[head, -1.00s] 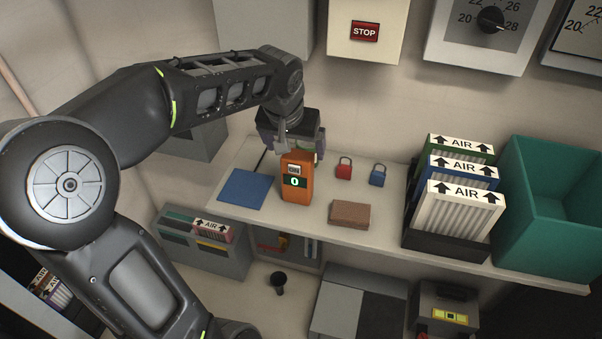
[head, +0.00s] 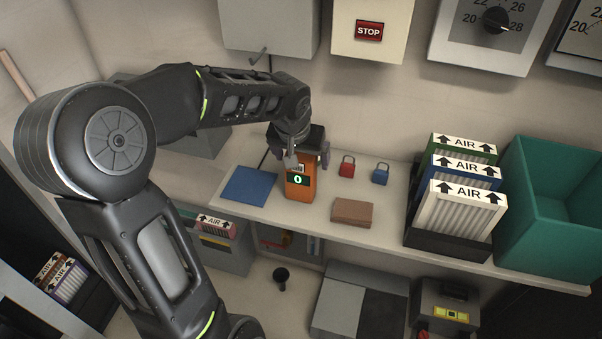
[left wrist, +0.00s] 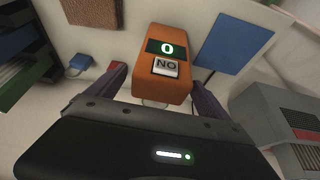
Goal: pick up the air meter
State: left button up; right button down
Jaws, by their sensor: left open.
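The air meter (head: 299,188) is an orange upright box with a green display reading 0, standing on the shelf in the head view. In the left wrist view the air meter (left wrist: 163,75) shows a display and a label reading NO. My left gripper (head: 305,160) is over and just behind the meter's top, with its fingers open. In the left wrist view the fingers of my left gripper (left wrist: 160,90) lie on either side of the meter's near end, with gaps visible. My right gripper is out of view.
A blue mat (head: 250,186) lies left of the meter. A red padlock (head: 347,169), a blue padlock (head: 380,176) and a brown block (head: 352,212) are to its right. Farther right stand AIR filters (head: 460,211) in a rack and a teal bin (head: 550,215).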

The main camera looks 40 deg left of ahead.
pick_arm(q)
jog(key=shift+x, duration=0.9)
jog(key=shift+r, duration=0.1)
jog(key=c, duration=1.9)
notch_tip(320, 180, up, 10)
jog(key=shift+r, duration=0.1)
